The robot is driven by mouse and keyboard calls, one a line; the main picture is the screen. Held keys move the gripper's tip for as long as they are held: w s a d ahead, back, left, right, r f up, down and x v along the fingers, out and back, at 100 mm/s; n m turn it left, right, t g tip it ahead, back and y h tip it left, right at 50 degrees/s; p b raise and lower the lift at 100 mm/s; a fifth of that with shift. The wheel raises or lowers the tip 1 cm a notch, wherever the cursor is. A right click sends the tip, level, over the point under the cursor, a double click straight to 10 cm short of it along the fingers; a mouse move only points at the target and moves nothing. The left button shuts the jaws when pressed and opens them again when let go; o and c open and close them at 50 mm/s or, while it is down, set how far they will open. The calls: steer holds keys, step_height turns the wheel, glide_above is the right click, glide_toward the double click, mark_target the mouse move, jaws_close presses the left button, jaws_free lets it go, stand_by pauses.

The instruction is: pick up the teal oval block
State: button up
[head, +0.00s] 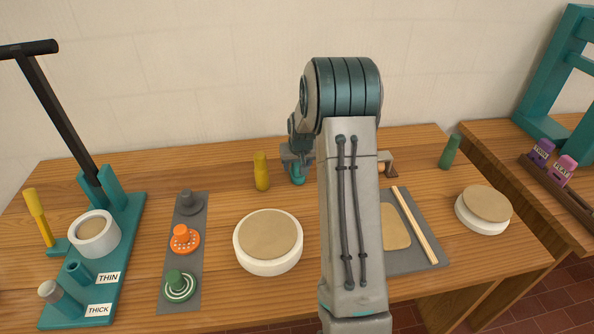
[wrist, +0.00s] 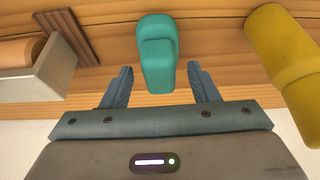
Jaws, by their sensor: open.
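The teal oval block (wrist: 158,55) stands on the wooden table, in the wrist view just ahead of my gripper (wrist: 160,74). It lies in line with the gap between the two fingers, which are apart with nothing held. In the head view the block (head: 297,178) shows as a small teal patch under my gripper (head: 296,160), partly hidden by it.
A yellow block (head: 261,171) stands close beside my gripper, on the right in the wrist view (wrist: 285,65). A light block with a wooden part (wrist: 35,70) is on the left there. A round white bat (head: 268,262) and a green block (head: 449,152) stand farther off.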

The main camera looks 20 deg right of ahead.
steer(key=shift+w+f, duration=0.2)
steer(key=shift+f, duration=0.15)
steer(key=c, duration=1.1)
steer(key=shift+o, duration=0.2)
steer(key=shift+r, duration=0.1)
step_height(320, 180, up, 4)
steer(key=shift+f, duration=0.1)
steer(key=s+d+r, duration=0.2)
steer(key=d, duration=0.1)
steer(key=s+d+r+b, duration=0.1)
steer(key=s+d+r, duration=0.1)
steer(key=d, duration=0.1)
steer(key=s+d+r, duration=0.2)
steer(key=d+r, duration=0.1)
steer(key=d, duration=0.1)
steer(key=shift+d, duration=0.1)
